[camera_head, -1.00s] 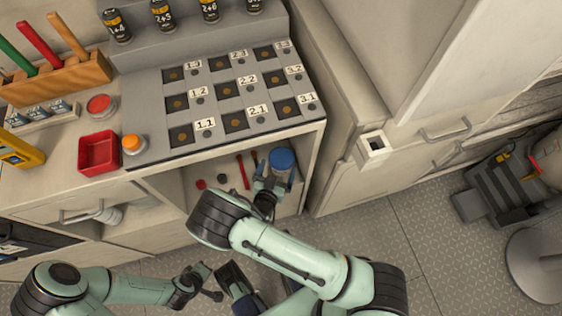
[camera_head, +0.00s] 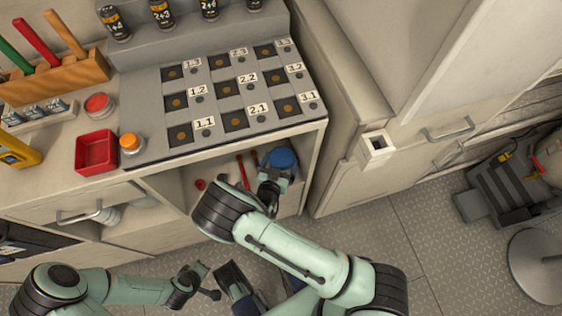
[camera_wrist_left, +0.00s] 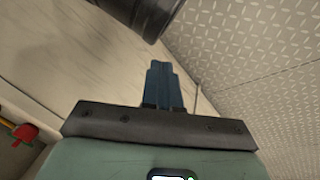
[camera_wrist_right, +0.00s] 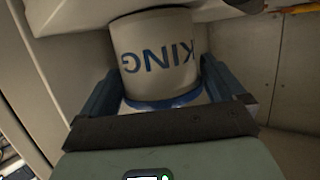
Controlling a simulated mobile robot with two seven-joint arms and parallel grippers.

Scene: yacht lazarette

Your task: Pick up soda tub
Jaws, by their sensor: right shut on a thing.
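The soda tub is a white tub with a blue lid (camera_head: 283,158), in the open lower shelf under the worktop. In the right wrist view its white body (camera_wrist_right: 155,50) shows blue letters reading "KING", inverted in that picture. My right gripper (camera_head: 272,178) is shut on the tub, with one blue finger on each side of it. The gripper hides most of the tub's body in the head view. My left gripper, in the left wrist view (camera_wrist_left: 163,85), has its blue fingers together and holds nothing visible.
The worktop with its grid board (camera_head: 232,95) overhangs the shelf. Small red items (camera_head: 242,170) lie on the shelf left of the tub. A cabinet side wall stands close on the right. A red tray (camera_head: 96,152) and an orange-topped button (camera_head: 131,144) sit above.

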